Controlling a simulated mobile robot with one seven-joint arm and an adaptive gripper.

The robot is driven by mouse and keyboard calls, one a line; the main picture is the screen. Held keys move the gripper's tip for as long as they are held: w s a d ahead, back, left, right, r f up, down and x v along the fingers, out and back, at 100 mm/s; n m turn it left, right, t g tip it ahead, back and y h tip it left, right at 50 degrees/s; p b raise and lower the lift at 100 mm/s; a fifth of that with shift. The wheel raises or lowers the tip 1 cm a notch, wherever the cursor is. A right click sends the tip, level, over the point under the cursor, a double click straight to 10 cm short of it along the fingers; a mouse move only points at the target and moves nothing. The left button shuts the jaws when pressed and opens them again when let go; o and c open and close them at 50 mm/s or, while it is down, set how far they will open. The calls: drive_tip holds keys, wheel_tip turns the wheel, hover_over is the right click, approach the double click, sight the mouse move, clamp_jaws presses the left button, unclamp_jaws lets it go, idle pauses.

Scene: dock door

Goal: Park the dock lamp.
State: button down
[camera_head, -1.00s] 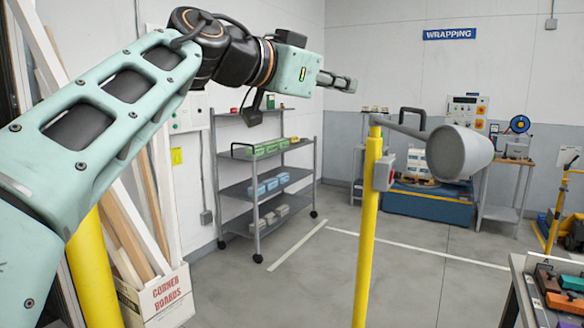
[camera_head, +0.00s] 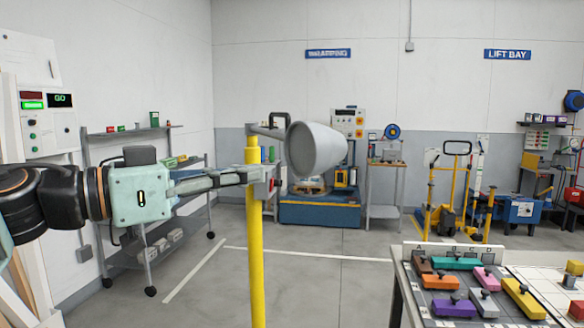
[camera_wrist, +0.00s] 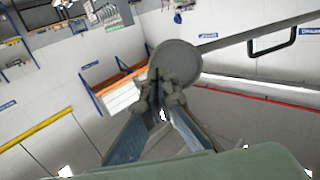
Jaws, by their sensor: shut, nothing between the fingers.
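The dock lamp has a grey cone-shaped head (camera_head: 316,148) on a short grey arm (camera_head: 268,131) at the top of a yellow post (camera_head: 255,260). My gripper (camera_head: 262,175) is level, below the lamp arm and left of the head. Its fingertips overlap the post in the head view; contact cannot be told. In the wrist view my gripper (camera_wrist: 162,95) is shut and empty. A grey round shape there, likely the lamp head (camera_wrist: 178,60), is just beyond the fingertips, with a rod (camera_wrist: 255,33) running right.
A black looped handle (camera_head: 280,120) shows behind the lamp arm. A panel with a lit GO display (camera_head: 60,100) is on the left wall. A wire shelf (camera_head: 100,205) stands behind my arm. A bench (camera_head: 402,255) with coloured blocks is at right front. Floor between is clear.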

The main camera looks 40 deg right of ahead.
sight(305, 167)
drive_tip(key=d, duration=0.7)
drive_tip(key=shift+s+d+p, duration=0.4)
drive_tip(key=shift+d, duration=0.1)
